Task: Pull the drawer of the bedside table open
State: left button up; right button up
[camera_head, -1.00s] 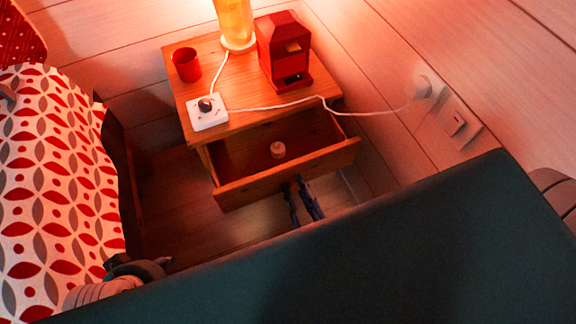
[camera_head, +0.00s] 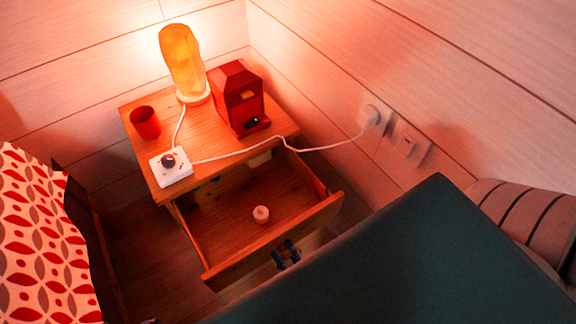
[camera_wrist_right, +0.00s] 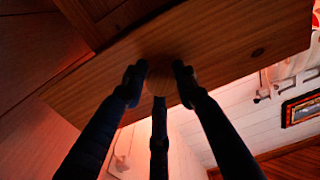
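The wooden bedside table (camera_head: 146,110) stands against the wall. Its drawer (camera_head: 232,232) is pulled well out, with its inside open to view. A small round pale object (camera_head: 261,214) lies on the drawer floor. My right gripper (camera_head: 285,255) is at the middle of the drawer front, partly hidden by my dark body part. In the right wrist view, its fingers (camera_wrist_right: 159,82) close on both sides of the round wooden knob (camera_wrist_right: 160,75) on the drawer front (camera_wrist_right: 225,45). My left gripper does not show.
On the table top are a glowing lamp (camera_head: 183,60), a red mug (camera_head: 145,122), a red machine (camera_head: 238,98) and a white socket block (camera_head: 171,167). Its cable (camera_head: 315,149) runs to a wall socket (camera_head: 374,118). The patterned bed (camera_head: 38,240) is at the left.

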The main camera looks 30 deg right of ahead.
jog(key=o, duration=0.4)
jog(key=shift+s+a+f, duration=0.15)
jog(key=shift+s+f, duration=0.05)
jog(key=shift+f, duration=0.15)
jog(key=shift+w+r, duration=0.1)
jog(key=s, duration=1.2)
jog(key=shift+d, duration=0.25)
